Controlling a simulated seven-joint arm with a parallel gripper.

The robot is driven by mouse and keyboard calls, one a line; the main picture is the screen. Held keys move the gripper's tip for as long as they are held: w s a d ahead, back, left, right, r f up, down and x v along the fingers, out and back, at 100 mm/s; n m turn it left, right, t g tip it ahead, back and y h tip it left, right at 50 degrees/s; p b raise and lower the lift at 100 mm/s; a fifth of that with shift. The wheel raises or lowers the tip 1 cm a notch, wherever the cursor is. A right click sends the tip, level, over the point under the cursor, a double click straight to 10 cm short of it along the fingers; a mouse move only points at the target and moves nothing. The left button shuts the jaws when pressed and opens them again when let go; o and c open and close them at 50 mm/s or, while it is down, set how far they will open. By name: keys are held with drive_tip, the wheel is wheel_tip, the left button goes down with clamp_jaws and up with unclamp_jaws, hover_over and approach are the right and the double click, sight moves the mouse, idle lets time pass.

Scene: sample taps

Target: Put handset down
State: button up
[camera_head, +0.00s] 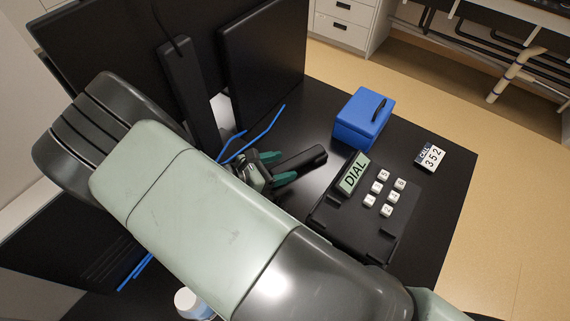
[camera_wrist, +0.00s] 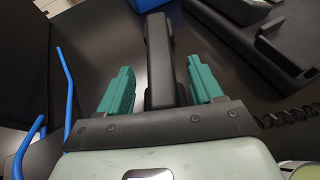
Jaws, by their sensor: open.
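The black handset (camera_head: 304,158) is off the phone base, on the dark desk to the base's upper left. In the wrist view the handset (camera_wrist: 159,55) runs lengthwise between the two green fingers. My gripper (camera_head: 278,168) is open around it, and the wrist view shows a gap on each side of the handset (camera_wrist: 160,82). The handset's near end is hidden by my gripper. The black phone base (camera_head: 348,228) has white number keys and a DIAL display (camera_head: 354,174). Part of the base (camera_wrist: 255,35) shows at the wrist view's upper right.
A blue box (camera_head: 358,127) with a black handle stands behind the phone base. Monitors (camera_head: 264,55) and blue rods (camera_head: 262,133) are at the left. A coiled cord (camera_wrist: 290,117) lies near my gripper's right side.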

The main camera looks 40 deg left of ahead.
drive_tip(key=v, duration=0.5)
drive_tip(key=shift+s+a+r, duration=0.1)
drive_tip(key=shift+s, duration=0.1)
drive_tip(key=w+d+r+m+g, duration=0.55)
drive_tip(key=d+r+m, duration=0.35)
drive_tip(key=r, duration=0.4)
drive_tip(key=w+d+r+m+g, duration=0.4)
drive_tip(key=w+d+r+m, duration=0.3)
drive_tip(key=d+r, duration=0.4)
drive_tip(key=s+d+r+m+y, duration=0.35)
drive_tip(key=d+r+m, duration=0.45)
drive_tip(key=d+r, duration=0.4)
drive_tip(key=s+d+r+m+t+y, duration=0.1)
drive_tip(key=s+d+r+m+t, duration=0.1)
drive_tip(key=s+d+r+m, duration=0.2)
drive_tip(key=s+d+m, duration=0.3)
drive_tip(key=s, duration=0.3)
drive_tip(key=shift+d, duration=0.35)
drive_tip(key=shift+t+y, duration=0.25)
